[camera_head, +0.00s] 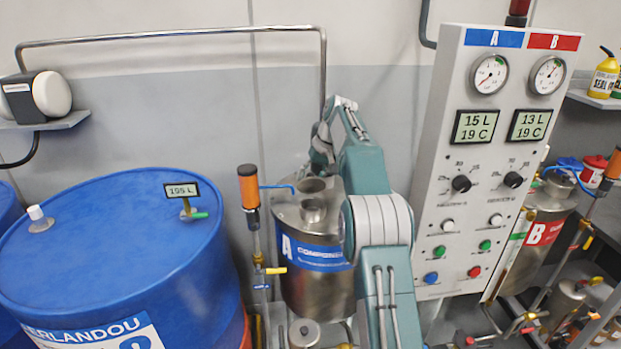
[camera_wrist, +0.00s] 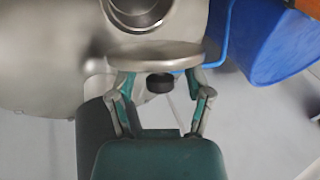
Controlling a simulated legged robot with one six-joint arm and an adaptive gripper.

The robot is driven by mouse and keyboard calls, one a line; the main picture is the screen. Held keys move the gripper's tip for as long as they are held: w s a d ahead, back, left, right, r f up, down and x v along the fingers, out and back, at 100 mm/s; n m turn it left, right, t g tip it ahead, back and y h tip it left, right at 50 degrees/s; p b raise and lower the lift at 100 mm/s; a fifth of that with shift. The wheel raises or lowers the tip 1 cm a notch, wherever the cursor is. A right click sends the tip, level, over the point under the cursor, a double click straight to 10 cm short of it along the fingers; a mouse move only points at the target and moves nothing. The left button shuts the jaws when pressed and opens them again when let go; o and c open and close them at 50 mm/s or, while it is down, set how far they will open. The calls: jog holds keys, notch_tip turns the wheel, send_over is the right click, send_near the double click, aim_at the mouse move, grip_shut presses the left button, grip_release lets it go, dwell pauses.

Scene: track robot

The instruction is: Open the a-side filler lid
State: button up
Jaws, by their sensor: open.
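The A-side tank (camera_head: 318,288) is a steel drum with a blue "A" label, left of my arm. Two round openings or fittings show on its top. My gripper (camera_head: 318,165) is over the back of the tank top, small and partly hidden by my arm. In the wrist view, my gripper (camera_wrist: 159,88) is open, one finger on each side of a black knob (camera_wrist: 160,83). A steel disc-shaped lid (camera_wrist: 155,54) lies just beyond the fingertips; whether they touch it is unclear. Beyond the lid, a round filler neck (camera_wrist: 138,12) shows a dark, uncovered interior.
A large blue barrel (camera_head: 120,240) stands left of the tank. An orange-topped post (camera_head: 249,187) and blue hose (camera_head: 277,187) stand close beside the tank. The control panel (camera_head: 470,220) is right of my arm. The B-side tank (camera_head: 535,245) is farther right.

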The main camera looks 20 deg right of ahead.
aim_at(317, 189)
jog(key=shift+v, duration=2.3)
jog(key=s+d, duration=0.5)
jog(key=d, duration=0.5)
jog(key=shift+s+d, duration=0.35)
jog(key=shift+d, duration=0.05)
